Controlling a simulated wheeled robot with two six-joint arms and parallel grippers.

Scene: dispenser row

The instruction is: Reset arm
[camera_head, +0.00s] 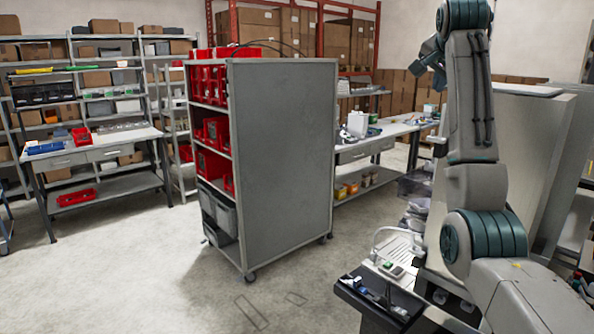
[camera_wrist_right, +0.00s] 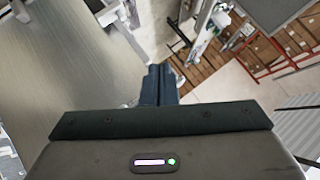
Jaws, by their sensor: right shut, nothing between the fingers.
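My right arm (camera_head: 473,100) rises on the right side of the head view, bent upward with its upper joint cut by the top edge. In the right wrist view my right gripper (camera_wrist_right: 158,84) shows its two dark fingers together, with nothing between them. In the head view the arm's far end is partly hidden behind the arm links, and I cannot make out the fingers. My left arm and gripper are not in view.
A grey wheeled cabinet (camera_head: 284,160) with red bins stands in the middle. A workbench (camera_head: 364,147) is behind it, and shelving (camera_head: 102,80) and another bench (camera_head: 97,150) are at left. Grey panels (camera_head: 520,150) stand close beside my right arm. The floor (camera_head: 130,270) at front left is clear.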

